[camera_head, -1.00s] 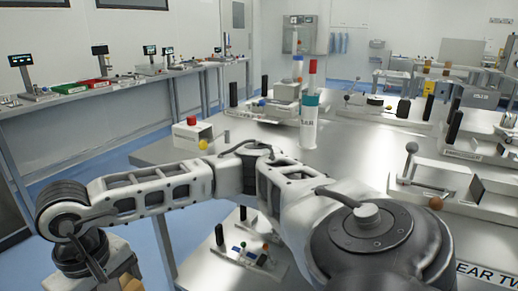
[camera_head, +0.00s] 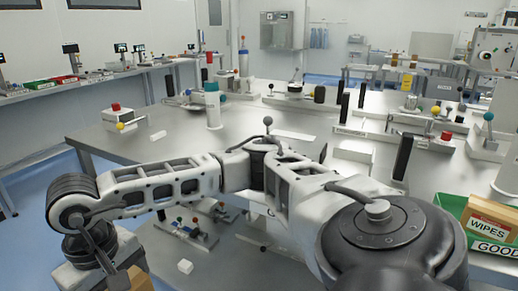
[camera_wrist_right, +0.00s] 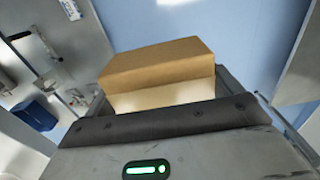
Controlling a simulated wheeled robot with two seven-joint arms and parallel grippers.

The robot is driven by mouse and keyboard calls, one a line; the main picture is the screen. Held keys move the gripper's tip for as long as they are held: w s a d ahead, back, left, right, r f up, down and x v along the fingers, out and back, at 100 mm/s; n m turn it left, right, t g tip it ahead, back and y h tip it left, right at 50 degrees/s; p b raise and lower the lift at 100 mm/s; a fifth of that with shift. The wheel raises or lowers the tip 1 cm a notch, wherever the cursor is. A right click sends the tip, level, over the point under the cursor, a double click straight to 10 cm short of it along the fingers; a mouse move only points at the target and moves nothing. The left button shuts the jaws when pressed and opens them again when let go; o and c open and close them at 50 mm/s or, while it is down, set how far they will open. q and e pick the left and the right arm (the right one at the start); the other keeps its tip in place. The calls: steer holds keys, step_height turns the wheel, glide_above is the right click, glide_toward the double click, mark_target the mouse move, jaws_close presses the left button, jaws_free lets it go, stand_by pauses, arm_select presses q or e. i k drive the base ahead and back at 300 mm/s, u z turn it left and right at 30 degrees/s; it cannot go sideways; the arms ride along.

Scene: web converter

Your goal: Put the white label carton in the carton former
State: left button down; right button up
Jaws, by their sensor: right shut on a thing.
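My right arm folds across the lower head view, with its wrist at the lower left. In the right wrist view my right gripper (camera_wrist_right: 165,88) is shut on a carton (camera_wrist_right: 155,62) with a tan upper face and a paler cream face. A small brown part of the carton (camera_head: 139,278) shows at the bottom of the head view. No label print can be read on it. My left gripper is not in view. I cannot tell which of the devices on the steel table is the carton former.
A green bin (camera_head: 452,207) at the right holds a brown WIPES box (camera_head: 488,222). A small red-topped box (camera_head: 117,115) stands near the table's left corner. Blue floor is free at the left.

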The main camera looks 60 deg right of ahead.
mark_target(345, 168)
steer(key=z, duration=1.6)
